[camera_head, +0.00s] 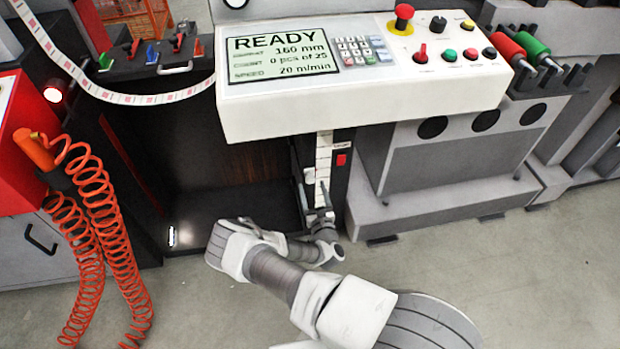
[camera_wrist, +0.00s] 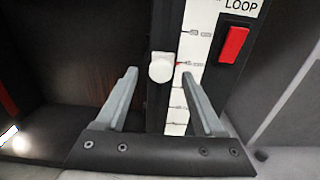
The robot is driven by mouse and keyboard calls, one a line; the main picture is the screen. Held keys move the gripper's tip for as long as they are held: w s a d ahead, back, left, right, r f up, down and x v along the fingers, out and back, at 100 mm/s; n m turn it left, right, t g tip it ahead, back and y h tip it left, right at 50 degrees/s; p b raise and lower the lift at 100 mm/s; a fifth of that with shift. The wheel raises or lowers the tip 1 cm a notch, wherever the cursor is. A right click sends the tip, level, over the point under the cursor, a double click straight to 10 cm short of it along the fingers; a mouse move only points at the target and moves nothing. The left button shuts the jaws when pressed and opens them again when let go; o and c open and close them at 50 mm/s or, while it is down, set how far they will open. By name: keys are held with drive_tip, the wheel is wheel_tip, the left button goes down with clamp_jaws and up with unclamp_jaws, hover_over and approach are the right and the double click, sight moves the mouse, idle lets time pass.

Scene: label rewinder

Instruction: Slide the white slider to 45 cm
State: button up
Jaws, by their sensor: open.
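In the head view the scale strip (camera_head: 323,150) hangs under the control panel. My gripper (camera_wrist: 159,74) is open, with one finger on each side of the knob and visible gaps to both. It also shows in the head view (camera_head: 322,190), low in front of the scale.
A red rocker switch (camera_wrist: 234,44) under a LOOP label is right of the scale. The white control panel (camera_head: 360,85) overhangs above, its display reading READY. A dark open recess (camera_head: 240,165) lies left. Coiled orange hoses (camera_head: 90,200) hang further left.

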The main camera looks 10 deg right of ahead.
drive_tip(key=s+p, duration=0.3)
drive_tip(key=s, duration=0.9)
drive_tip(key=shift+s, duration=0.4)
